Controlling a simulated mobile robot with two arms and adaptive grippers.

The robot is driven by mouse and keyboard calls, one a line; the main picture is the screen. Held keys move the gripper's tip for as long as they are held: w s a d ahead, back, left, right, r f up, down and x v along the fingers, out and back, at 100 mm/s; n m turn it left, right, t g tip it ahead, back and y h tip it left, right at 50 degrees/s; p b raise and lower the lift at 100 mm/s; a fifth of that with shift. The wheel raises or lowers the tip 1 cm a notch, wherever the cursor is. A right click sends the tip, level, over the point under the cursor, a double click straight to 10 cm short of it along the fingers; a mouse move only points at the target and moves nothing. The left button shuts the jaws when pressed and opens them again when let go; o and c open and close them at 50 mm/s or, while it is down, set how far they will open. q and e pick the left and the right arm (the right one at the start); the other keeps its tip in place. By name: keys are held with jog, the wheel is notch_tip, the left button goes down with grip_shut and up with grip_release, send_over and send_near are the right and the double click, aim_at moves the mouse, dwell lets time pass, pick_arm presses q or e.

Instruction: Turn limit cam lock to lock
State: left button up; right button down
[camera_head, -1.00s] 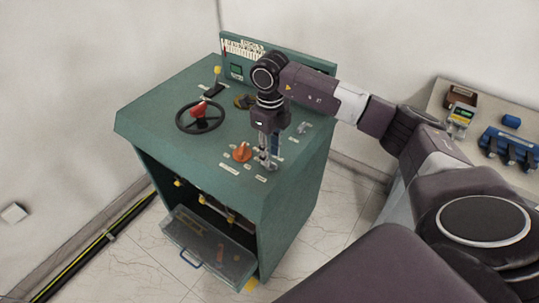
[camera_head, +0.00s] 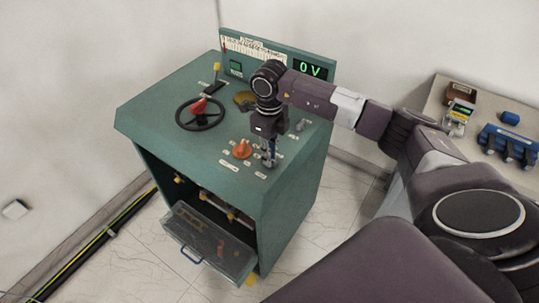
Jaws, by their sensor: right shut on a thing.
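The green control cabinet (camera_head: 150,125) stands in the middle of the view, with several labelled controls on its sloped top. My right gripper (camera_head: 270,161) points straight down at the right front part of this top. It is shut on a small control there, which its fingers mostly hide; it looks like the limit cam lock, but I cannot read its label or its position. An orange knob (camera_head: 242,149) sits just left of the fingers. My left gripper is not in view.
A red-hubbed black handwheel (camera_head: 200,115) is on the top's left. A display (camera_head: 310,69) at the back reads 0 V. An open drawer (camera_head: 208,245) juts from the cabinet's front. A side table (camera_head: 438,98) with blue parts stands at right.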

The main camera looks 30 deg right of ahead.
jog(key=n+b, duration=0.3)
jog(key=b, duration=0.1)
jog(key=shift+w+f, duration=0.1)
jog(key=shift+f, duration=0.1)
jog(key=n+b, duration=0.4)
jog(key=n, duration=0.1)
jog(key=shift+n, duration=0.4)
jog(key=n+b, duration=0.3)
jog(key=n, duration=0.1)
jog(key=shift+r+n, duration=0.15)
jog(key=shift+n, duration=0.15)
jog(key=shift+r+n+b, duration=0.15)
jog(key=shift+n+b, duration=0.8)
jog(key=shift+n, duration=1.25)
jog(key=c, duration=2)
grip_release()
notch_tip(320, 180, up, 12)
